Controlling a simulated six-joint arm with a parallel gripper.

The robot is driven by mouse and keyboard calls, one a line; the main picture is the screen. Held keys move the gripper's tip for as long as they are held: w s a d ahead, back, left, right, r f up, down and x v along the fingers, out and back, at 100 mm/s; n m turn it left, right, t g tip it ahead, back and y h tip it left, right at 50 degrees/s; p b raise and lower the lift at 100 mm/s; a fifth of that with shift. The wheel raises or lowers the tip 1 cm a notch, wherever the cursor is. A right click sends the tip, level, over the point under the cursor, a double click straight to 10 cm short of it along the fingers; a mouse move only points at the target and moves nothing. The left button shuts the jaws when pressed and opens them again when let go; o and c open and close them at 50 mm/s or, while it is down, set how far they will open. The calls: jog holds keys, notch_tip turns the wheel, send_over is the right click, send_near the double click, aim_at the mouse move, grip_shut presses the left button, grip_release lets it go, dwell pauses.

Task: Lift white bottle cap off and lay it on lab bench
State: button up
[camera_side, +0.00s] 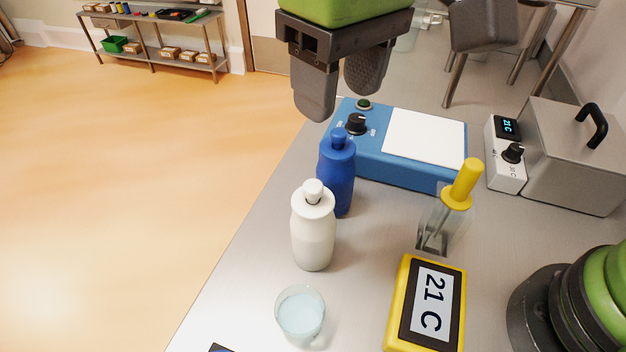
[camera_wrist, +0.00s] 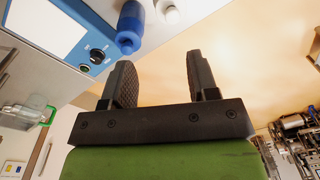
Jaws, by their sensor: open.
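A white bottle (camera_side: 314,238) stands upright on the steel lab bench (camera_side: 240,285), with its white cap (camera_side: 314,190) seated on top. The white bottle's top also shows at the upper edge of the wrist view (camera_wrist: 172,14). A blue bottle (camera_side: 337,180) with a blue cap stands just behind it, and it shows in the wrist view too (camera_wrist: 130,30). My gripper (camera_side: 338,100) is open and empty, above and behind both bottles. Its two fingers (camera_wrist: 160,78) are spread apart in the wrist view, with nothing between them.
A glass of pale liquid (camera_side: 300,314) stands in front of the white bottle. A yellow display reading 21 C (camera_side: 427,305), a yellow-topped clear container (camera_side: 440,222) and a blue device (camera_side: 390,150) stand to the right. Bare bench lies left of the bottles, up to its edge.

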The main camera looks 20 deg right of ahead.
jog(key=shift+s+a+f+n+h, duration=0.15)
jog(key=shift+a+f+n+h, duration=0.15)
jog(key=shift+a+f, duration=0.9)
send_over(313, 185)
notch_tip(313, 185, down, 4)
jog(key=shift+s+f, duration=0.15)
jog(key=shift+f, duration=2.75)
jog(key=c, duration=1)
